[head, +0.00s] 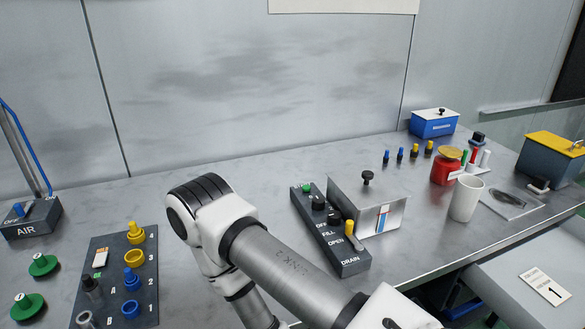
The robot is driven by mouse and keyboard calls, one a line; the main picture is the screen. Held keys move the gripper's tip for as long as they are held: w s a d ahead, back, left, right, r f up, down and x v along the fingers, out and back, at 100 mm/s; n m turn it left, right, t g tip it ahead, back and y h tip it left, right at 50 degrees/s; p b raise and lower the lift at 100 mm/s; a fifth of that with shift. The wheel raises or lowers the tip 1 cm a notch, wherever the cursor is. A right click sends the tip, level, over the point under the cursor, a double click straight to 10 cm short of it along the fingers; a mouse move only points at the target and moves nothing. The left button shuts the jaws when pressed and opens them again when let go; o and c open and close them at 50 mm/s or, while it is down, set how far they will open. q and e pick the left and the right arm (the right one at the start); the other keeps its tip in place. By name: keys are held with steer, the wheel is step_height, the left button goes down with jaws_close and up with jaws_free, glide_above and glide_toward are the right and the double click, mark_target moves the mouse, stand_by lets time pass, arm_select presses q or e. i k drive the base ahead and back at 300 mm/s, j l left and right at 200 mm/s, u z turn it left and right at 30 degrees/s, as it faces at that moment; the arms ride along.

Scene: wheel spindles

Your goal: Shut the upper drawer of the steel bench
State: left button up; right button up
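The steel bench (270,170) fills the middle of the head view, with its grey top seen from above. Its front edge shows only at the right, and I cannot make out a drawer front or handle there. The upper drawer cannot be identified, so whether it is open or shut does not show. A white and grey arm of mine reaches in from the bottom, bends over the bench top, and runs down out of the picture. Neither gripper shows.
A black switch panel (333,235) and a steel box (345,190) stand beside my arm. A white mug (466,200) and red container (447,167) stand right. A light grey surface with a card marked 1 (546,287) lies beyond the front edge.

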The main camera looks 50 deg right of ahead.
mark_target(558, 250)
steer(key=z, duration=2)
steer(key=l+z, duration=0.25)
steer(key=z, duration=0.25)
steer(key=i+l+z, duration=0.1)
steer(key=l+z, duration=0.15)
steer(key=z, duration=0.25)
steer(key=i+l+z, duration=0.15)
steer(key=z, duration=0.35)
